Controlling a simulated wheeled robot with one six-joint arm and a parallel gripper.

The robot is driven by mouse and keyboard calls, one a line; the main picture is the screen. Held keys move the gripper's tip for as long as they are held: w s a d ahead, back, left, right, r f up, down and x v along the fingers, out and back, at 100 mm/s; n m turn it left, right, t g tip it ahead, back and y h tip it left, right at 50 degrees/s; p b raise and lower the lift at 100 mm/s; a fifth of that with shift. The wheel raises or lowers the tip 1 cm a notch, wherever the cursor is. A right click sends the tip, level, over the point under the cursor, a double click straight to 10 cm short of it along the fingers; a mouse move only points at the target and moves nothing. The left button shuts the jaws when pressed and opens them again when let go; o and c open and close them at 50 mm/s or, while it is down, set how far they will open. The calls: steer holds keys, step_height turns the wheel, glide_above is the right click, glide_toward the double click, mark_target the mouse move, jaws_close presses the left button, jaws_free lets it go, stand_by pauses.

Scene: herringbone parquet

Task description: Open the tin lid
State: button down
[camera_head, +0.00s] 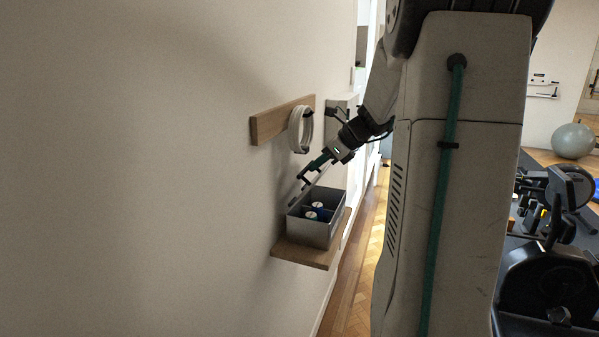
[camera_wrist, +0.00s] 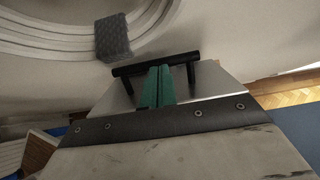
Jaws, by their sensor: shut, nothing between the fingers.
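The grey metal tin (camera_head: 308,231) stands on a small wooden shelf at the wall. Its top is open and its lid (camera_head: 301,198) stands raised on the wall side, seen nearly edge-on. The lid's grey face (camera_wrist: 213,76) and its black bar handle (camera_wrist: 130,70) show in the wrist view. My gripper (camera_head: 320,162) is above the tin at the lid's handle. Its green fingers (camera_wrist: 158,86) are shut and empty, between the handle's two posts. I cannot tell whether they touch the handle or lid. Small cans with white tops (camera_head: 311,214) sit inside the tin.
The shelf (camera_head: 303,253) juts from the wall below the tin. A white coil (camera_head: 300,129) hangs from a wooden wall board (camera_head: 268,125) above; it also fills the wrist view's upper left (camera_wrist: 50,40). Gym equipment (camera_head: 553,270) stands at right on a dark mat.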

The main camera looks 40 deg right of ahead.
steer(key=shift+w+a+r, duration=0.2)
steer(key=shift+w+a, duration=0.1)
steer(key=shift+w, duration=0.3)
steer(key=shift+w+a+r, duration=0.2)
steer(key=shift+w+a, duration=0.05)
steer(key=shift+w, duration=0.3)
steer(key=shift+s+d+r, duration=0.15)
steer(key=shift+s+r, duration=0.05)
steer(key=shift+r, duration=0.3)
steer(key=r+v, duration=0.1)
steer(key=v, duration=0.7)
steer(key=shift+r, duration=0.25)
steer(key=shift+w, duration=0.15)
